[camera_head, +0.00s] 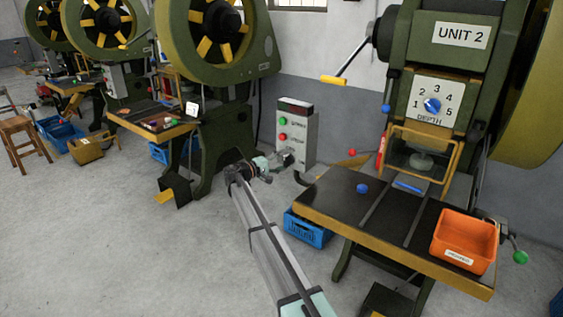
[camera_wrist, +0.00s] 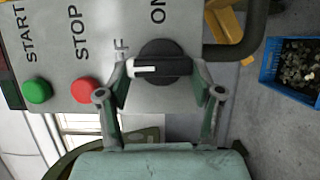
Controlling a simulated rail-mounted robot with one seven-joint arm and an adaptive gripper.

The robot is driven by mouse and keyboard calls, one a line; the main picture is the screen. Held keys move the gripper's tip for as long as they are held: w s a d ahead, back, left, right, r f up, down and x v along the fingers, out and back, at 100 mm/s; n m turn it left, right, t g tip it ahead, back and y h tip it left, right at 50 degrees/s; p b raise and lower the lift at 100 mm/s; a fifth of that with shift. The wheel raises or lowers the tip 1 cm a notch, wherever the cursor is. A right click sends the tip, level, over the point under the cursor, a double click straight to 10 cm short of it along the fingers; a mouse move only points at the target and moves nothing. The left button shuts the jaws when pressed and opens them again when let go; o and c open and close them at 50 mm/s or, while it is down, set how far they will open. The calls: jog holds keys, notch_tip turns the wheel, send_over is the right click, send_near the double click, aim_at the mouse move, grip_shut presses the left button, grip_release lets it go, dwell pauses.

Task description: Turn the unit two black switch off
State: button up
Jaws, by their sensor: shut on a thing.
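The control box (camera_head: 297,130) stands between the two green presses in the head view, with a green and a red button on its face. The black rotary switch (camera_wrist: 165,48) is on this panel in the wrist view. Its white pointer faces left in the picture, toward a partly covered label of which an "F" shows; the "ON" label is above the switch. My gripper (camera_wrist: 161,69) is shut on the switch, one finger at each end of its handle. In the head view my gripper (camera_head: 281,161) is against the lower panel and hides the switch.
The green START button (camera_wrist: 37,90) and red STOP button (camera_wrist: 85,90) are beside my left finger. The UNIT 2 press (camera_head: 440,70) and its table (camera_head: 335,205) with an orange bin (camera_head: 463,240) are at right. A blue crate (camera_head: 306,229) is below the table.

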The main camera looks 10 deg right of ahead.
jog(key=o, duration=1.1)
jog(key=shift+d, duration=0.15)
jog(key=shift+o, duration=0.2)
jog(key=v, duration=1.2)
